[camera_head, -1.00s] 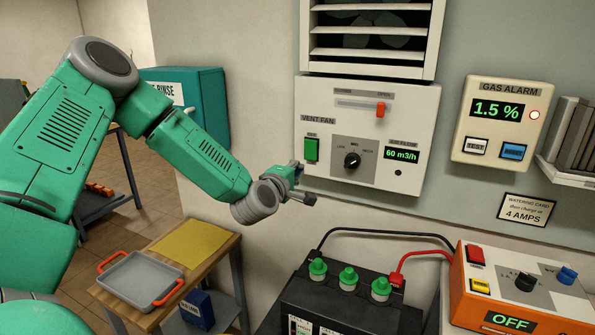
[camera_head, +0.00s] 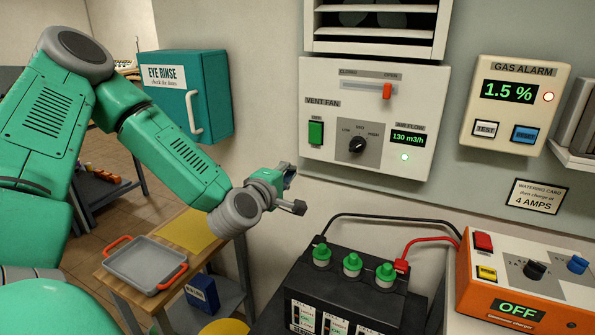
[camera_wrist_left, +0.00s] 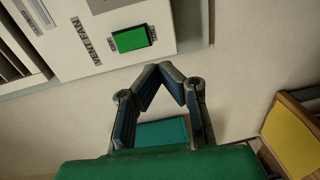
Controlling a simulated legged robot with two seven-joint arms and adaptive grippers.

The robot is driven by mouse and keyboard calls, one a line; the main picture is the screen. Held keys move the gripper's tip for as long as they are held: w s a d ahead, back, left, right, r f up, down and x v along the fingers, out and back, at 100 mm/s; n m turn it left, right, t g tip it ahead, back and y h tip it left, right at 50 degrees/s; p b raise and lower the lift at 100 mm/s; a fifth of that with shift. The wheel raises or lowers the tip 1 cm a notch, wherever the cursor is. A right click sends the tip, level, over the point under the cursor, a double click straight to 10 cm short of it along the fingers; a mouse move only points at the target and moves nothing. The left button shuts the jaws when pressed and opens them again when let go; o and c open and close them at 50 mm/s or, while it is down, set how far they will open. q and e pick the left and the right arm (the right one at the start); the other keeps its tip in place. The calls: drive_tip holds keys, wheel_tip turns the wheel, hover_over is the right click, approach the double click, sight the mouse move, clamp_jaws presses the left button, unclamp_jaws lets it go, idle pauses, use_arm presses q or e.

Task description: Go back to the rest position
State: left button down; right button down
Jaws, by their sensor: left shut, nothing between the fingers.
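My left arm comes in from the left in the head view, and its gripper (camera_head: 293,190) is in front of the wall, below and left of the vent fan panel (camera_head: 318,165). In the left wrist view the gripper (camera_wrist_left: 162,68) has its fingertips together, with nothing between them. The green fan switch (camera_wrist_left: 131,38) shows just beyond the fingertips there, apart from them. My right gripper is in neither current view.
A black battery (camera_head: 330,285) with green caps stands below, beside an orange charger (camera_head: 515,290) reading OFF. A grey tray (camera_head: 143,262) lies on a wooden table at the lower left. The eye rinse cabinet (camera_head: 205,85) hangs behind my arm. The gas alarm (camera_head: 515,105) reads 1.5 %.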

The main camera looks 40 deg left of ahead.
use_arm(q)
drive_tip(key=shift+a+f, duration=0.1)
drive_tip(key=shift+a, duration=0.15)
drive_tip(key=s+d+f+m+g+h+b, duration=0.35)
drive_tip(key=d+f+m, duration=0.3)
drive_tip(key=f, duration=0.55)
drive_tip(key=s+d+f+m+g+h+b, duration=0.25)
drive_tip(key=s+d+f+m, duration=0.35)
drive_tip(key=f, duration=0.5)
drive_tip(key=s+d+f+m+g+b, duration=0.2)
drive_tip(key=s+d+f+m+g, duration=0.1)
drive_tip(key=s+f, duration=0.6)
drive_tip(key=s+d+f+m+g+y+b, duration=0.1)
drive_tip(key=s+d+f+m+g+b, duration=0.1)
drive_tip(key=s+f+m+g, duration=0.4)
drive_tip(key=s+d+f, duration=0.1)
drive_tip(key=s+f, duration=0.3)
drive_tip(key=s, duration=0.2)
drive_tip(key=shift+s+d+g+b, duration=0.2)
drive_tip(key=shift+d+g+b, duration=0.1)
drive_tip(key=shift+d+b, duration=0.1)
